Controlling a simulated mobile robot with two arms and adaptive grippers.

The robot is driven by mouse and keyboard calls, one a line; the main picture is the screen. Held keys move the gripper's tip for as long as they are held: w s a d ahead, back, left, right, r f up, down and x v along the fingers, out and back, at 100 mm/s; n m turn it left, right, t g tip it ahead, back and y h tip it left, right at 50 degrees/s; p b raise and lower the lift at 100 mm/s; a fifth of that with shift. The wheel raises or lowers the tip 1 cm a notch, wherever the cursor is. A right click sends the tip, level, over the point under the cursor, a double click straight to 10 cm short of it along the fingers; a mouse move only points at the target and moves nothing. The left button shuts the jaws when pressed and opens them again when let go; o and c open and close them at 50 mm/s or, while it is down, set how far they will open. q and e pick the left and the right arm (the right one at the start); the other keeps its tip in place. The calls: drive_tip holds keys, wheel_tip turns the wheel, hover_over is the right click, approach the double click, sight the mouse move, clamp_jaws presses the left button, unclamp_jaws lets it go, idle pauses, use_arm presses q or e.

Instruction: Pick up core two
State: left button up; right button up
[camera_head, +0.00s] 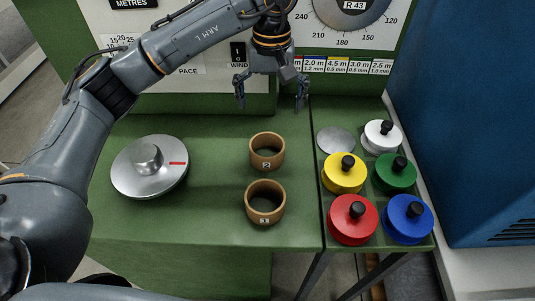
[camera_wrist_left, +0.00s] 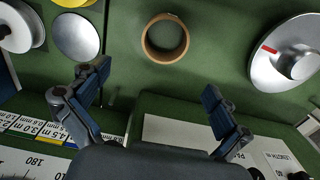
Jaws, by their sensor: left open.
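Core two is a tan ring (camera_head: 267,157) with a "2" label on its front, standing on the green bench top. A second tan ring, labelled "1" (camera_head: 265,207), stands just in front of it. My left gripper (camera_head: 271,103) is open and empty, above and behind core two, close to the machine's front panel. In the left wrist view one tan ring (camera_wrist_left: 165,38) shows from above, beyond the spread fingers (camera_wrist_left: 155,105) and apart from them. The right gripper is in neither view.
A silver disc with a knob (camera_head: 150,166) sits left on the bench. At right a tray holds white (camera_head: 382,141), yellow (camera_head: 343,178), green, red (camera_head: 352,225) and blue knobbed spools beside a bare silver disc (camera_head: 335,141). A blue cabinet (camera_head: 470,120) bounds the right side.

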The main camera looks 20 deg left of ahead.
use_arm(q)
drive_tip(key=p, duration=0.2)
approach(267, 145)
drive_tip(key=s, duration=0.1)
drive_tip(key=s+d, duration=0.1)
drive_tip(key=shift+s+d+f, duration=0.25)
drive_tip(key=shift+s+d, duration=0.05)
drive_tip(key=shift+s, duration=0.1)
drive_tip(key=f, duration=0.1)
drive_tip(key=f+p, duration=0.1)
drive_tip(key=f, duration=0.1)
drive_tip(key=s+f+p, duration=0.1)
drive_tip(key=shift+a+f, duration=0.25)
drive_tip(key=shift+f, duration=0.05)
drive_tip(key=shift+w+f, duration=0.1)
drive_tip(key=shift+f, duration=0.25)
drive_tip(key=c, duration=1.2)
